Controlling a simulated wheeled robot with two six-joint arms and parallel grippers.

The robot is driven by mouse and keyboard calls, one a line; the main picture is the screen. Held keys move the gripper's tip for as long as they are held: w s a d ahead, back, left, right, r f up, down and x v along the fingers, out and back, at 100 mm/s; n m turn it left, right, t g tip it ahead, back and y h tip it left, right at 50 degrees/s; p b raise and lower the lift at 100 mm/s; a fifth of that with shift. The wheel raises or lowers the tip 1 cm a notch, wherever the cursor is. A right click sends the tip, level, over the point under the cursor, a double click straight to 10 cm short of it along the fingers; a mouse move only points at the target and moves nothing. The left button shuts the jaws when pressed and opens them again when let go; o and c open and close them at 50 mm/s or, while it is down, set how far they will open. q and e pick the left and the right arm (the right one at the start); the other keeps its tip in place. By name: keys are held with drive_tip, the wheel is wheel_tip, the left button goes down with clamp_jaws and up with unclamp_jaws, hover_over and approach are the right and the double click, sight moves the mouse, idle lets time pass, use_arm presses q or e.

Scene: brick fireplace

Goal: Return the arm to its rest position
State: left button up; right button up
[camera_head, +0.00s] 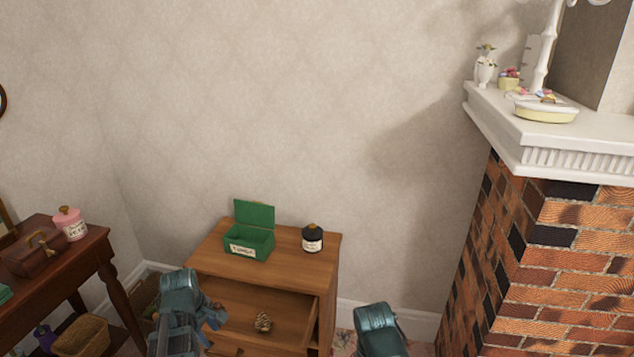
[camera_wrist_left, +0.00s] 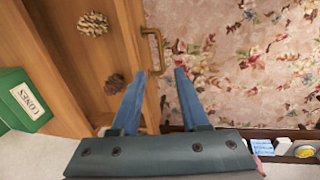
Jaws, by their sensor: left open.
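My left gripper (camera_head: 214,322) shows at the bottom of the head view, at the left side of the wooden cabinet's open drawer (camera_head: 285,300). One pinecone (camera_head: 263,322) shows in the drawer in the head view. The left wrist view shows two, a pale one (camera_wrist_left: 92,24) and a darker one (camera_wrist_left: 114,84). Part of my right arm (camera_head: 380,330) shows at the bottom; its gripper is out of view.
A dark side table (camera_head: 80,240) with a pink jar (camera_head: 69,222) is at left. A brick fireplace (camera_head: 540,270) with a white mantel (camera_head: 560,140) is at right.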

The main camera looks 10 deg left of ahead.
use_arm(q)
drive_tip(key=s+d+m+g+y, duration=0.1)
drive_tip(key=s+d+m, duration=0.3)
drive_tip(key=d+m, duration=0.85)
drive_tip(key=s+d+m+g+y, duration=0.15)
drive_tip(key=s+d+m, duration=0.45)
drive_tip(key=d, duration=1.2)
wheel_tip(320, 180, up, 18)
drive_tip(key=w+m+h+p, duration=0.1)
drive_tip(key=w+m+p, duration=0.1)
drive_tip(key=p, duration=1.6)
drive_tip(key=shift+w+a+f, duration=0.15)
drive_tip(key=shift+w, duration=0.15)
